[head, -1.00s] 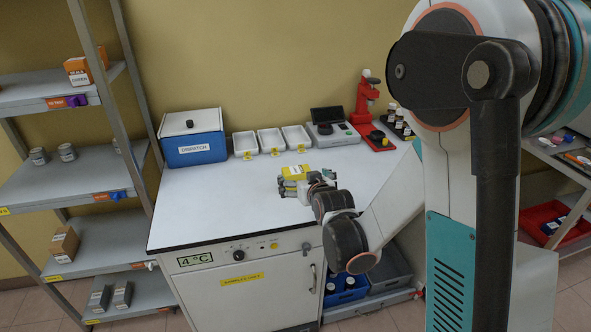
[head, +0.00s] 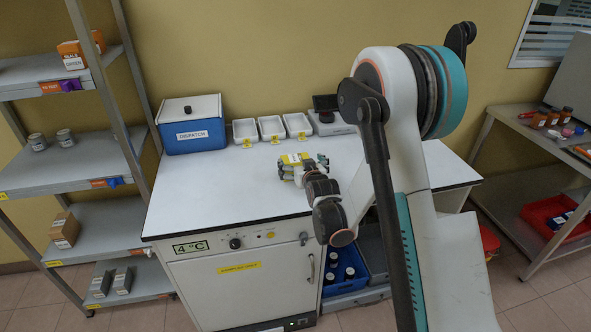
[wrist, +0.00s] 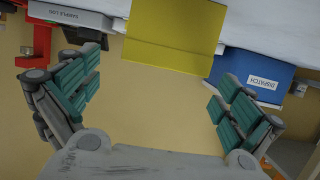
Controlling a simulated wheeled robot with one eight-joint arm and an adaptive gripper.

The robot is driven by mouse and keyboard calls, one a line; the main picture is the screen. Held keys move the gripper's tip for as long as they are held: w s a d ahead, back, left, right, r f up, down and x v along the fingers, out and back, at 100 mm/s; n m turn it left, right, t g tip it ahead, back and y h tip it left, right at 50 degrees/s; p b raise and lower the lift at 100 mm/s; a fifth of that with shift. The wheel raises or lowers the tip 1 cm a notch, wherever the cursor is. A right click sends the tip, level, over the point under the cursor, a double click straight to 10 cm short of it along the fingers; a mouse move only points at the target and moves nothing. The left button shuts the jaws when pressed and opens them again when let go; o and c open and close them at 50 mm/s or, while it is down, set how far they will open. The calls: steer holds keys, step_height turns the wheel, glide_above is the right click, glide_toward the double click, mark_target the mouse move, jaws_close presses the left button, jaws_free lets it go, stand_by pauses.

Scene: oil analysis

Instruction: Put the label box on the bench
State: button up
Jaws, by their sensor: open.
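The yellow label box (head: 290,159) is at the middle of the white bench (head: 225,193), in front of the white trays. My gripper (head: 303,170) is low over the bench, right at the box, and partly covers it in the head view. In the wrist view, my gripper (wrist: 157,85) is open, its teal-padded fingers spread wide. The label box (wrist: 173,38) shows between and just beyond the fingertips, with gaps to both fingers. The box's underside contact with the bench is hard to make out.
A blue DISPATCH box (head: 193,125) stands at the bench's back left, beside several white trays (head: 271,128). An instrument (head: 333,115) is behind my arm. Shelving (head: 70,160) stands left. The bench's left front is clear.

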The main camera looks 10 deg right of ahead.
mark_target(296, 159)
steer(key=x, duration=0.1)
steer(key=b+x, duration=0.1)
steer(key=x, duration=0.2)
steer(key=shift+w+a+f+b, duration=0.2)
steer(key=shift+w+a+b, duration=0.05)
steer(key=shift+w+b, duration=0.1)
steer(key=shift+w, duration=0.3)
steer(key=shift+c, duration=0.2)
steer(key=c, duration=1.1)
steer(key=shift+r, duration=0.1)
